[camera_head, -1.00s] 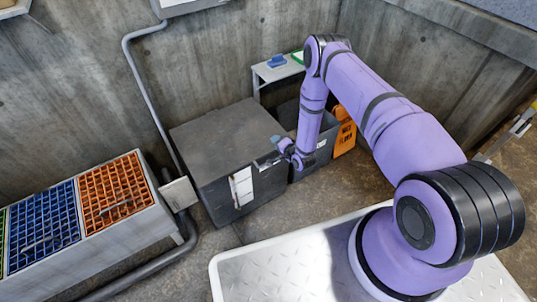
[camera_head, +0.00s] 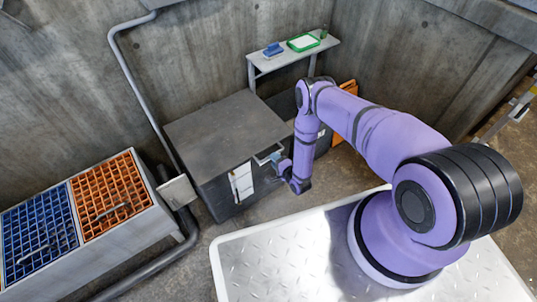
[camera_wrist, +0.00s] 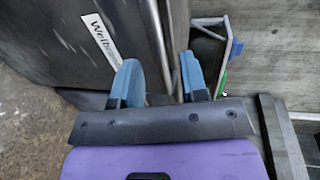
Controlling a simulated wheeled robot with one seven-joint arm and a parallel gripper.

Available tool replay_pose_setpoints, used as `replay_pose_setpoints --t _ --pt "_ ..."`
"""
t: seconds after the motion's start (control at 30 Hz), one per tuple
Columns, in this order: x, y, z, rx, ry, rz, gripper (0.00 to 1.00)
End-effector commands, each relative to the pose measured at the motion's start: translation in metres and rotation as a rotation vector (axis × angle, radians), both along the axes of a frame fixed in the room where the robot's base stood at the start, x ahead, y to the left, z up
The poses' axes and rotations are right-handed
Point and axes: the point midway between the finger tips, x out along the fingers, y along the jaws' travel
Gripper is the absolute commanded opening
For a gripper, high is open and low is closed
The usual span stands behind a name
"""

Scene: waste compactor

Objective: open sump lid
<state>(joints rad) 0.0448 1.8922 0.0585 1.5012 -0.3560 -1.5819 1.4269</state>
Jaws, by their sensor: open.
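A dark grey box (camera_head: 205,182) with a broad flat top (camera_head: 225,130) stands against the concrete wall in the head view; I cannot tell for sure that this top is the sump lid. A small light fitting (camera_head: 265,156) shows at the top of its front right corner. My gripper (camera_head: 274,160) is close to that corner. In the wrist view my gripper (camera_wrist: 162,76) has its two blue fingers apart, with a dark edge of the box between and beyond them. Contact cannot be told. The box front (camera_wrist: 60,50) carries a white label (camera_wrist: 98,36).
A small shelf (camera_head: 325,41) with a blue item (camera_head: 273,49) and a green-rimmed tray (camera_head: 303,42) stands behind. An orange panel (camera_head: 347,88) is partly hidden by my arm. Blue and orange grates (camera_head: 110,195) and a pipe (camera_head: 135,85) lie left.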

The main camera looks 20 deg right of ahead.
Motion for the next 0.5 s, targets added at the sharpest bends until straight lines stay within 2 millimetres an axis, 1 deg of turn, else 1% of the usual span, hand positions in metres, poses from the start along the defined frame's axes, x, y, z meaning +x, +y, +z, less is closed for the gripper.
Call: replay_pose_setpoints --t 0.03,0.2,0.3,0.5 --pt "0.009 0.003 -0.002 -0.001 -0.004 0.003 0.40" --pt "0.033 0.011 -0.007 -0.001 -0.002 0.001 0.40" --pt "0.043 0.014 -0.009 -0.001 -0.001 0.001 0.40" --pt "0.052 0.017 -0.011 -0.001 0.001 0.000 0.40"
